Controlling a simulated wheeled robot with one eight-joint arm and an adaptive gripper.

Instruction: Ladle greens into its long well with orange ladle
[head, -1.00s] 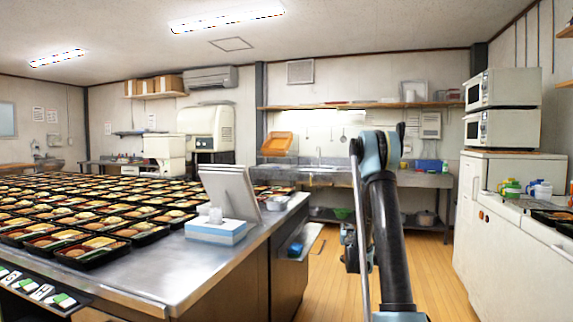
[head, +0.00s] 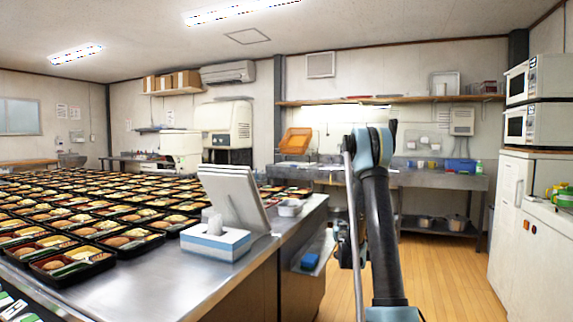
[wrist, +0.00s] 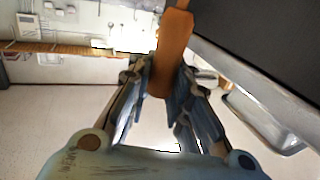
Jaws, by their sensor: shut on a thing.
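My gripper (wrist: 165,80) is shut on an orange handle in the wrist view, which I take for the orange ladle (wrist: 174,45). The handle rises between the fingers towards the top edge; its bowl is not visible. Many black bento trays (head: 75,262) filled with food cover the steel counter at left. I cannot pick out the greens' container or a particular long well.
A tissue box (head: 215,243) and a grey tablet stand (head: 232,195) are on the near counter end. White microwaves (head: 535,122) stand at right. The wooden floor (head: 435,275) is open between.

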